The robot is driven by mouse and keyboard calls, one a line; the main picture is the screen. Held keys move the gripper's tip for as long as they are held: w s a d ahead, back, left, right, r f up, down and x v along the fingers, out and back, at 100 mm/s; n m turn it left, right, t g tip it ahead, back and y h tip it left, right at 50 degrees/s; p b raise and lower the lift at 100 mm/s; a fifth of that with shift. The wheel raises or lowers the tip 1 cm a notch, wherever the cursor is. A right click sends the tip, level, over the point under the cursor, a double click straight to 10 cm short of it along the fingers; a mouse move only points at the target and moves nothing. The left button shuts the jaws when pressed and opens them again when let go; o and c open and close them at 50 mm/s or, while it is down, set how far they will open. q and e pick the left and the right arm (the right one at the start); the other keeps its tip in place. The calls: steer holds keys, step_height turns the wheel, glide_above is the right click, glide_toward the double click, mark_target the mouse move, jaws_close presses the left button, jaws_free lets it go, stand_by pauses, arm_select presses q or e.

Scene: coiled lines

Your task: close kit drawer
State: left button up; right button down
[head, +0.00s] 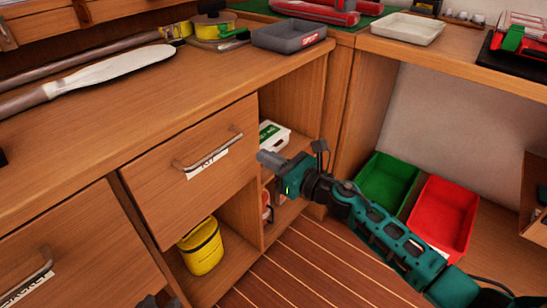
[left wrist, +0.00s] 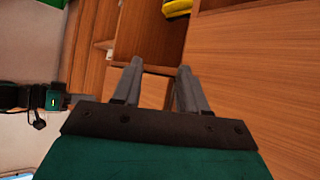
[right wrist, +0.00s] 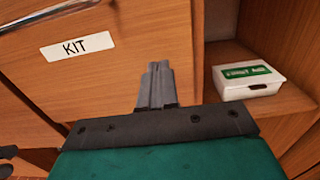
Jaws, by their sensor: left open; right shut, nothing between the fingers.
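The kit drawer (head: 165,190) is a wooden front with a metal bar handle (head: 208,153) and a white KIT label (head: 207,164). It looks flush or nearly so; I cannot tell whether a small gap is left. The label also shows in the right wrist view (right wrist: 77,48). My right gripper (head: 262,157) is shut and empty, close to the drawer's right edge; I cannot tell whether it touches. It also shows in the right wrist view (right wrist: 155,85). My left gripper (left wrist: 157,80) is open and empty, low in front of the cabinet. Only its tips show at the head view's bottom edge.
A second drawer (head: 80,255) with a handle is at lower left. A yellow container (head: 201,247) stands in the opening under the kit drawer. A white and green box (head: 274,136) sits on the shelf to the right. Green (head: 386,182) and red (head: 443,215) bins stand further right.

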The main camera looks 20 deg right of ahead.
steer(key=s+d+m+t+h, duration=0.1)
steer(key=s+d+m+h, duration=0.1)
steer(key=s+d+m, duration=0.65)
steer(key=s+a+f+m+g+h, duration=0.25)
steer(key=s+f+m, duration=0.3)
steer(key=m, duration=0.95)
steer(key=s+a+f+m+g+h, duration=0.3)
steer(key=s+m, duration=0.4)
steer(key=m, duration=0.8)
arm_select(q)
steer(key=s+a+r+y+p, duration=0.1)
steer(key=a+r+p, duration=0.3)
steer(key=r+p, duration=1)
steer(key=s+p, duration=0.1)
steer(key=p, duration=0.6)
steer(key=shift+s, duration=0.15)
arm_select(e)
steer(key=s+d+r+m+h, duration=0.1)
steer(key=s+r, duration=0.3)
steer(key=r, duration=0.7)
steer(key=shift+d+r+m+t, duration=0.35)
steer(key=shift+d+m, duration=0.2)
steer(key=shift+d, duration=0.05)
steer(key=shift+s, duration=0.1)
